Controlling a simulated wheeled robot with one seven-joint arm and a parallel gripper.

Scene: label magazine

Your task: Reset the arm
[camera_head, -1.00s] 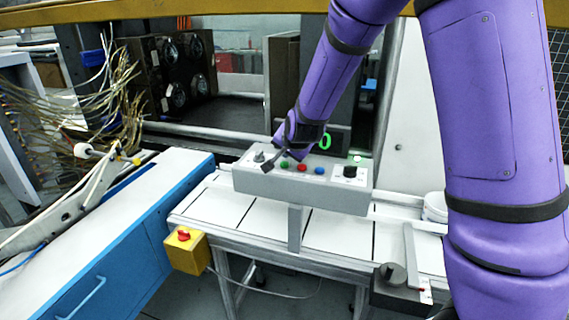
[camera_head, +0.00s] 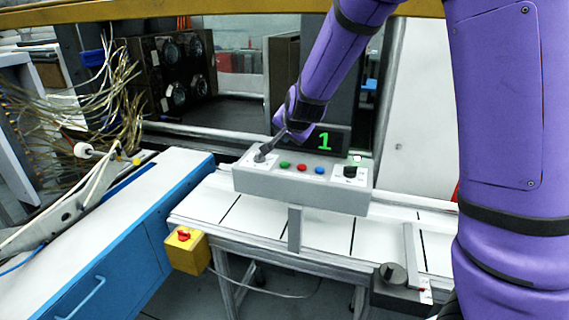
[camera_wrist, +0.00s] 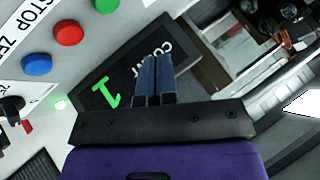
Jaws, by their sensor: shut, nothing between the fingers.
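My gripper (camera_head: 263,150) is shut and empty. In the head view it points down at the left end of the grey control box (camera_head: 300,184), over a small knob or switch; I cannot tell whether they touch. The box top carries a green button (camera_head: 284,164), a red button (camera_head: 302,168), a blue button (camera_head: 319,170) and a black knob (camera_head: 350,172). In the wrist view, the closed fingers (camera_wrist: 155,62) lie in front of the dark display (camera_wrist: 112,85), which shows a green 1. The red button (camera_wrist: 68,33) and blue button (camera_wrist: 37,64) show there too.
A white conveyor (camera_head: 260,215) with dark cross lines runs under the box. A yellow emergency-stop box (camera_head: 187,250) hangs at its front left. A blue-sided bench (camera_head: 120,245) stands left, with tangled cables (camera_head: 110,120) behind. A black device (camera_head: 395,285) sits at the front right.

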